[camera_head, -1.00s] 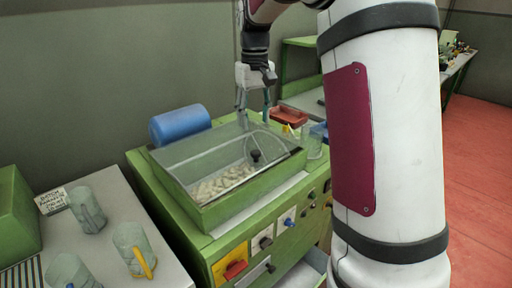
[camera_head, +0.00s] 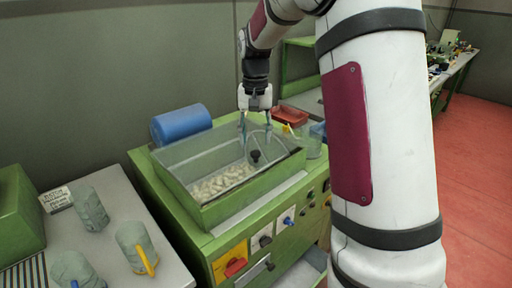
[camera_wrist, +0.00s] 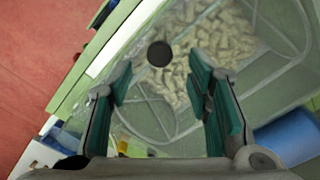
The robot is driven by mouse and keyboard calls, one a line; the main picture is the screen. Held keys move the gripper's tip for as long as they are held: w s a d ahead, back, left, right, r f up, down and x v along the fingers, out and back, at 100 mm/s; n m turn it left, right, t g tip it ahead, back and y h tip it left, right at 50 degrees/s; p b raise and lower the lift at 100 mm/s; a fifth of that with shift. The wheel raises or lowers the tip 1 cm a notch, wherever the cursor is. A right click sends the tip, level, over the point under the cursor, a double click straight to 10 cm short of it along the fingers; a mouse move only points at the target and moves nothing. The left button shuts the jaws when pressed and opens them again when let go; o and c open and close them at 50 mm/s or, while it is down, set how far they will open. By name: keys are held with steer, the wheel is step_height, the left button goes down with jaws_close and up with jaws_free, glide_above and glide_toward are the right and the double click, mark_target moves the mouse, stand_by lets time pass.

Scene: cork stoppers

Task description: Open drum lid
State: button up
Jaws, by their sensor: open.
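The drum is a green box-shaped machine with a clear lid (camera_head: 205,158) lying closed over it, and pale cork stoppers (camera_head: 222,180) show through it. A black round knob (camera_head: 255,156) stands on the lid near its front right; it also shows in the wrist view (camera_wrist: 159,54), beyond and between the fingertips. My gripper (camera_head: 256,138) is above the right back part of the lid, pointing down. In the wrist view my gripper (camera_wrist: 160,85) has its two green-padded fingers apart with nothing between them. I cannot tell whether the fingertips touch the lid.
A blue cylinder (camera_head: 181,123) lies behind the drum. A red tray (camera_head: 290,115) and a clear jar (camera_head: 314,143) are to the right. Switches and a red knob (camera_head: 235,267) line the front panel.

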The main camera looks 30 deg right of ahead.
mark_target(255, 152)
steer(key=shift+f, duration=2.3)
jaws_close()
